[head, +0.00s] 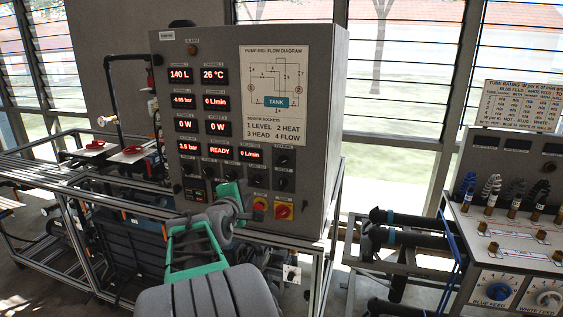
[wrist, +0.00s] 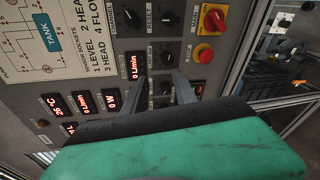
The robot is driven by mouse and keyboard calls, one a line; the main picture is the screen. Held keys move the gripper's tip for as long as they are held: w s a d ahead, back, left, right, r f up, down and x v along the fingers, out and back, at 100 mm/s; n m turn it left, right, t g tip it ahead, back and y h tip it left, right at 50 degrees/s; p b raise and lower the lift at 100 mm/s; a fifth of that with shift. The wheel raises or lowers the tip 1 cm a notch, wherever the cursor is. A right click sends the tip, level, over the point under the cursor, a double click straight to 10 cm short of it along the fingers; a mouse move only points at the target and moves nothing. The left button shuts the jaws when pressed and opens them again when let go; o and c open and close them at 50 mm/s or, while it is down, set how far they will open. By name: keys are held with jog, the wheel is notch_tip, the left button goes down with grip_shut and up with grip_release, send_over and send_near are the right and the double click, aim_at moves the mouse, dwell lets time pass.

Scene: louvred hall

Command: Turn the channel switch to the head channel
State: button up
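The channel switch is a black rotary knob on the grey control panel, at the upper right of the knob group in the head view (head: 283,157). It shows near the top of the wrist view (wrist: 133,17), beside a small label that seems to read CHANNEL. Its pointer setting is too small to read. My gripper (wrist: 162,74) has its two grey fingers apart with nothing between them. It is in front of the lower knobs, away from the channel switch. In the head view my green gripper (head: 236,195) is at the panel's lower middle; its fingertips are unclear.
Another black knob (wrist: 167,16) labelled RESET is next to the switch. A red emergency button (wrist: 203,53) and a red-yellow rotary switch (wrist: 214,19) are close by. A flow diagram (head: 274,95) is above the knobs. A bench with feed dials (head: 493,289) stands at right.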

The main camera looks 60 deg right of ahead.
aim_at(281, 163)
jog(key=s+d+r+n+g+h, duration=0.2)
jog(key=s+d+r+h, duration=0.1)
jog(key=s+d, duration=0.3)
jog(key=shift+w+d+r+p, duration=0.1)
jog(key=shift+w+d+p, duration=0.3)
jog(key=shift+d, duration=1.2)
jog(key=shift+w+d+f+p, duration=0.1)
jog(key=shift+w+d+p, duration=0.25)
jog(key=shift+d, duration=1.25)
jog(key=shift+w+d+r+p, duration=0.15)
jog(key=shift+d+p, duration=0.4)
jog(key=shift+d, duration=1.05)
jog(key=shift+w, duration=0.1)
grip_shut()
